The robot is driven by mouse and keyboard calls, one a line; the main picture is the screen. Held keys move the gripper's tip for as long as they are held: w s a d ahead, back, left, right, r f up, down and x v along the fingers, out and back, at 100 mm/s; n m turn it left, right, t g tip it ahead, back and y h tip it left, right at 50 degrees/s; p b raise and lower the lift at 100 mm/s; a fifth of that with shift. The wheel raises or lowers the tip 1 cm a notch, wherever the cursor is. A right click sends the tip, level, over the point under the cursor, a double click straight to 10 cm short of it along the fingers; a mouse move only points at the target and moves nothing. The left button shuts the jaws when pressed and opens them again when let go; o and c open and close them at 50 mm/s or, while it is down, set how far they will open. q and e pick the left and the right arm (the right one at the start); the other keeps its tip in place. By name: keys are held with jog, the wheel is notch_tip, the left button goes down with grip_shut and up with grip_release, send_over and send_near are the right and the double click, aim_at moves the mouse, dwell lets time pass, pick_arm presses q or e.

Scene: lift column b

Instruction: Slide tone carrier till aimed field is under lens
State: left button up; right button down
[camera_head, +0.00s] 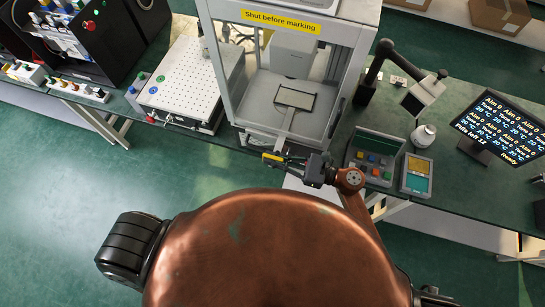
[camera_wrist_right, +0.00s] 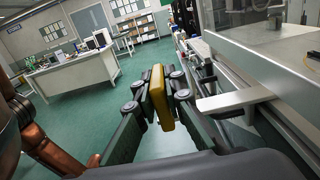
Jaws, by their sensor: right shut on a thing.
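The tone carrier (camera_head: 295,98) is a flat grey plate with a dark frame. It lies inside the glazed cabinet (camera_head: 235,62), below a white box-shaped head (camera_head: 293,54). The lens itself cannot be made out, nor can the fields on the plate. A pale bar (camera_head: 284,128) runs from the plate out through the cabinet front towards my right gripper. My right gripper (camera_head: 275,158) is in front of the cabinet, shut on a yellow grip, which also shows between the fingers in the right wrist view (camera_wrist_right: 160,97). My left gripper is not in view.
A perforated plate unit (camera_head: 180,85) stands left of the cabinet. Open floor lies in front of the bench.

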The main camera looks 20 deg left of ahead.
jog(key=shift+r, duration=0.1)
jog(key=shift+a, duration=0.1)
dwell(0.3)
jog(key=shift+s+a+b, duration=0.2)
jog(key=shift+s+a, duration=0.15)
jog(key=shift+a, duration=0.3)
jog(key=shift+s+a+b, duration=0.15)
jog(key=shift+s+a, duration=0.15)
jog(key=shift+a, duration=0.45)
jog(key=shift+s+a, duration=0.3)
jog(key=shift+a, duration=0.25)
jog(key=shift+s+a, duration=0.25)
jog(key=shift+a, duration=0.3)
jog(key=shift+s+a+b, duration=0.3)
jog(key=shift+s+a, duration=0.05)
jog(key=shift+a, duration=0.5)
